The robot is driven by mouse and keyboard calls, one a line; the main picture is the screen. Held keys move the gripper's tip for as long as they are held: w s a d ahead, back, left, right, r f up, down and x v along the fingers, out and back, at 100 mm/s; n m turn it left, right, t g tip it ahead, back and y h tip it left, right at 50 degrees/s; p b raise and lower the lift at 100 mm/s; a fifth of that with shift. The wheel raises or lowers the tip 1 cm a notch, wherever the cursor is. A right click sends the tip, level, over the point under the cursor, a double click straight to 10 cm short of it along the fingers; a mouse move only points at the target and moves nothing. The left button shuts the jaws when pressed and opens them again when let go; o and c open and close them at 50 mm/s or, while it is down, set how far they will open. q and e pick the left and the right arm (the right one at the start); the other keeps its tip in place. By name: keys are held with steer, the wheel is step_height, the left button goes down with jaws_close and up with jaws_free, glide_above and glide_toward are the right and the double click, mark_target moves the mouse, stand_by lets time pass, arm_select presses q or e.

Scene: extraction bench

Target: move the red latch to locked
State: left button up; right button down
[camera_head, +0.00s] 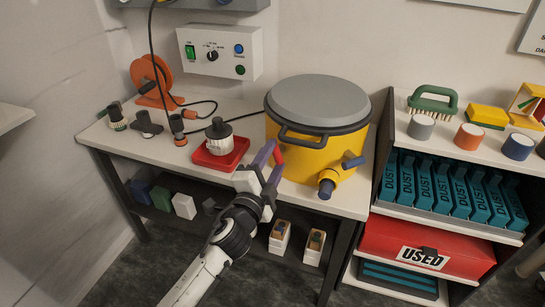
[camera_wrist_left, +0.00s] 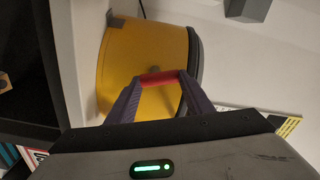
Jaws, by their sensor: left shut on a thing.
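The yellow canister (camera_head: 300,158) stands on the white bench with its grey lid (camera_head: 318,98) on. The red latch (camera_head: 279,156) is on the canister's left side, just below the dark rim. My left gripper (camera_head: 272,158) reaches it from the front left and is shut on it. In the left wrist view the red latch (camera_wrist_left: 160,77) lies crosswise between the tips of the purple fingers of my left gripper (camera_wrist_left: 160,82), against the yellow wall (camera_wrist_left: 140,50). The fingers hide part of the latch in the head view. My right gripper is not in view.
A red tray (camera_head: 220,156) with a black-topped jar stands left of my gripper. Small tools and an orange reel (camera_head: 152,77) are farther left. A shelf (camera_head: 385,215) of dust boxes stands close on the right.

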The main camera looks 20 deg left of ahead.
arm_select(q)
steer(key=shift+d+m+p, duration=0.15)
steer(key=shift+m+p, duration=0.15)
steer(key=shift+m, duration=1.6)
steer(key=o, duration=1.1)
steer(key=shift+c, duration=0.2)
steer(key=shift+s, duration=0.15)
steer(key=s, duration=1)
steer(key=shift+a, duration=0.2)
